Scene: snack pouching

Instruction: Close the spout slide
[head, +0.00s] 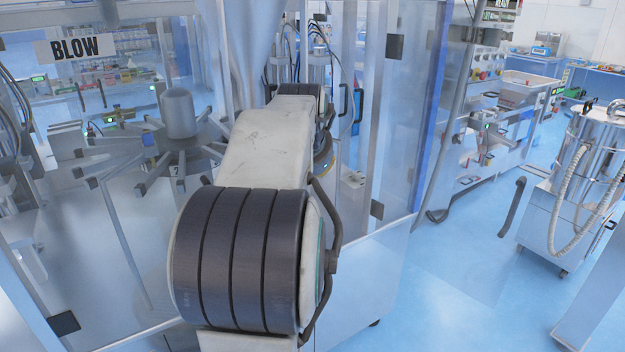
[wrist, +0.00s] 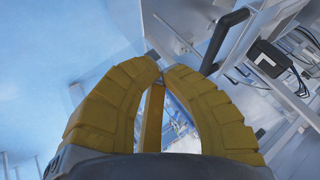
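My gripper (wrist: 161,70) shows in the wrist view as thick yellow ribbed fingers. They arch inward, and their tips come nearly together at the picture's middle. A narrow yellow bar stands in the gap between them; I cannot tell whether it is part of the gripper. I see nothing clearly held at the tips. In the head view my arm reaches toward the machine and hides most of the gripper. I cannot make out the spout slide for certain in either view.
A clear-walled machine with a "BLOW" sign (head: 82,48) fills the left; a grey cylinder (head: 179,112) stands on its spoked turntable. A dark curved handle (wrist: 228,38) is close to the right finger. A steel vacuum unit (head: 582,165) stands at right. Blue floor (head: 450,270) is clear between.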

